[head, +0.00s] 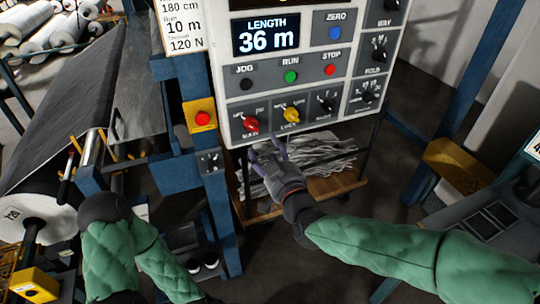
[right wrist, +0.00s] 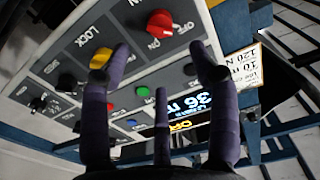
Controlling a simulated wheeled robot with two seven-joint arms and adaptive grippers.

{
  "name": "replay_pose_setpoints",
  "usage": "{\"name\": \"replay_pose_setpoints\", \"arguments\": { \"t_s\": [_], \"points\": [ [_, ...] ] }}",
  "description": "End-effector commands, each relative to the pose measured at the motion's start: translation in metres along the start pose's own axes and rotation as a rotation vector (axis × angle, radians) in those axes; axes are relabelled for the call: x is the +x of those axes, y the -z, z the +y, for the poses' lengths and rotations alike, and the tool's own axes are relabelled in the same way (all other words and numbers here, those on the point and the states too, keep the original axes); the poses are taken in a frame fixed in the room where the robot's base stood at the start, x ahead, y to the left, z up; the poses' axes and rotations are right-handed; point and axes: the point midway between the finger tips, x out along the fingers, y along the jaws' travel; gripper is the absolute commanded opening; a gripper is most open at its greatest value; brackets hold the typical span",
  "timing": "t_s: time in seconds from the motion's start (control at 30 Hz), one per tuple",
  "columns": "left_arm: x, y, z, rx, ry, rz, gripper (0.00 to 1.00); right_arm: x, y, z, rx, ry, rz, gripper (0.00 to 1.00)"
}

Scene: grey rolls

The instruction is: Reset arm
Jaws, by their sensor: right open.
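My right arm, in a green sleeve, comes in from the right in the head view. Its gripper (head: 262,148) is open and empty, just below the lower edge of the control panel (head: 232,75), near the red MAIN knob (head: 251,124). In the right wrist view the spread purple fingers of the right gripper (right wrist: 160,50) point towards the panel, with the red knob (right wrist: 160,23) showing between the tips. Whether a finger touches the panel I cannot tell. My left arm is bent at the lower left of the head view; its gripper does not show.
A yellow LOCK knob (head: 292,114) sits beside the red one. The display (head: 266,36) reads LENGTH 36 m. A red stop button (head: 202,118) on a yellow box is left of the panel. A blue post (head: 467,80) stands right. Grey web (head: 135,85) and a roll lie left.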

Motion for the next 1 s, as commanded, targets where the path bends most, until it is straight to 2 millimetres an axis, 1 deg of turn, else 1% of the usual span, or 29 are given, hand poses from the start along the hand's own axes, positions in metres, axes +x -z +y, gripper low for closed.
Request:
{"name": "replay_pose_setpoints", "arguments": {
  "t_s": [0.1,0.23,0.67,0.73,0.77,0.87,0.97,1.0],
  "points": [
    [0.000,0.000,0.000,0.000,0.000,0.000,0.60,-0.009,0.000,0.000,0.000,0.000,0.000,0.61],
    [0.000,0.000,0.000,0.000,0.000,0.000,0.60,-0.013,-0.001,0.000,0.000,0.000,-0.001,0.61],
    [0.000,0.000,0.000,0.000,0.000,0.000,0.60,-0.014,-0.001,0.000,0.001,0.000,-0.001,0.61],
    [0.000,0.000,0.000,0.000,0.000,0.000,0.60,-0.013,-0.004,0.000,0.002,0.000,-0.009,0.61],
    [0.000,0.000,0.000,0.000,0.000,0.000,0.60,-0.012,-0.008,0.001,0.003,0.000,-0.018,0.61],
    [0.000,0.000,0.000,0.000,0.000,0.000,0.60,-0.007,-0.032,0.004,0.013,0.000,-0.074,0.61],
    [0.000,0.000,0.000,0.000,0.000,0.000,0.60,-0.002,-0.074,0.009,0.035,0.000,-0.173,0.61],
    [0.000,0.000,0.000,0.000,0.000,0.000,0.60,-0.001,-0.094,0.011,0.047,0.000,-0.221,0.61]
  ]
}}
